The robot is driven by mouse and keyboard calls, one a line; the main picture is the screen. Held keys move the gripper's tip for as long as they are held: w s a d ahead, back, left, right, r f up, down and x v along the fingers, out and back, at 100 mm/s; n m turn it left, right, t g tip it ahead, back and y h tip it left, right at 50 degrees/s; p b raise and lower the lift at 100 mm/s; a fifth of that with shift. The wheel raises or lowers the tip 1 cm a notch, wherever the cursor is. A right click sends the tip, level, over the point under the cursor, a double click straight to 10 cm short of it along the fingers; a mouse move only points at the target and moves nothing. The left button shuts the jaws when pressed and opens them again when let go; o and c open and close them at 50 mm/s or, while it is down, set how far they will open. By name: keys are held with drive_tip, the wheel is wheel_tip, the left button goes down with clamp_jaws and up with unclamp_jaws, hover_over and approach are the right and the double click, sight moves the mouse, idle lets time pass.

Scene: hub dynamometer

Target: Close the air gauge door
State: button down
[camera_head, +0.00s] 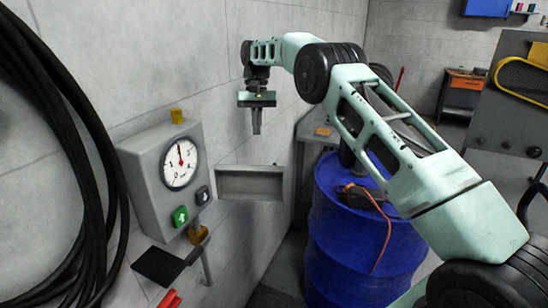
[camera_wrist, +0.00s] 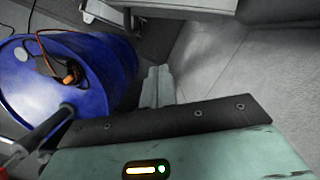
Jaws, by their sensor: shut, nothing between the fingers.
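The air gauge box (camera_head: 165,180) is grey and hangs on the left wall, with a white round dial (camera_head: 180,163) facing out, uncovered. A grey framed panel (camera_head: 250,183), which looks like its door, stands out to the right of the box, swung open. The hinge is not clear. My gripper (camera_head: 256,130) is shut and empty, pointing down above the panel and near the wall, apart from it. In the wrist view its fingers (camera_wrist: 157,88) are together with nothing between them. The gauge box and panel are not clearly seen in that view.
A blue barrel (camera_head: 360,240) with an orange-and-black tool (camera_head: 362,196) on it stands below my arm; the barrel also shows in the wrist view (camera_wrist: 105,65). Black hoses (camera_head: 75,150) hang at left. Green and dark knobs (camera_head: 180,216) sit under the dial.

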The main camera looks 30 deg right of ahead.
drive_tip(key=d+f+m, duration=0.1)
drive_tip(key=d, duration=0.5)
drive_tip(key=s+a+f+p, duration=0.3)
drive_tip(key=s+f+p, duration=0.1)
drive_tip(key=f, duration=0.5)
drive_tip(key=shift+s+f+p, duration=0.35)
drive_tip(key=shift+s, duration=0.15)
drive_tip(key=shift+s, duration=0.1)
